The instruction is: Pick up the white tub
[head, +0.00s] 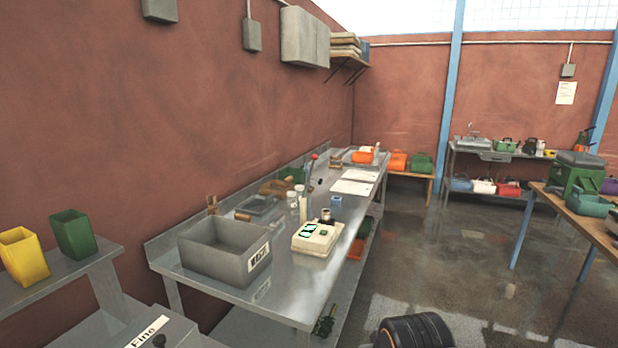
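A small white tub (292,199) stands upright on the steel workbench (318,277), behind a pale scale-like device (317,238) and right of a grey open bin (225,250). A second small pale container (303,209) stands close to its right. At this size I cannot tell the containers apart well. My gripper is not in view, and nothing in view touches the tub.
A red-knobbed lever (311,170) rises just behind the containers. A small blue box (336,201) and papers (351,187) lie farther along the bench. Yellow (23,256) and green (73,235) bins stand at left. Open floor (440,260) lies right of the bench.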

